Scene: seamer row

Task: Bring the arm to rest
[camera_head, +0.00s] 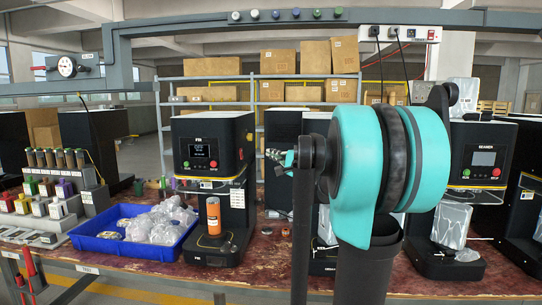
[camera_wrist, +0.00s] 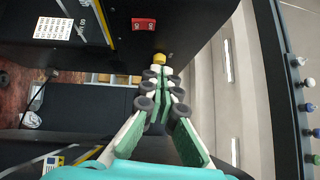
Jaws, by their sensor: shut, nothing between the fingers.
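My teal and black arm (camera_head: 392,150) fills the right of centre in the head view, raised in front of the machines. My gripper (camera_head: 278,157) shows small at its left, pointing left, partly hidden by my dark arm links. In the wrist view my gripper (camera_wrist: 160,70) has its green and white fingers drawn together, with nothing between them. It is in the air, above the bench top.
A black seaming machine (camera_head: 212,150) stands left of my gripper with an orange can (camera_head: 213,216) on it. A blue bin (camera_head: 132,252) of clear bags sits on the red-brown bench (camera_head: 270,262). Another machine (camera_head: 478,170) stands right. A grey rail (camera_head: 180,28) runs overhead.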

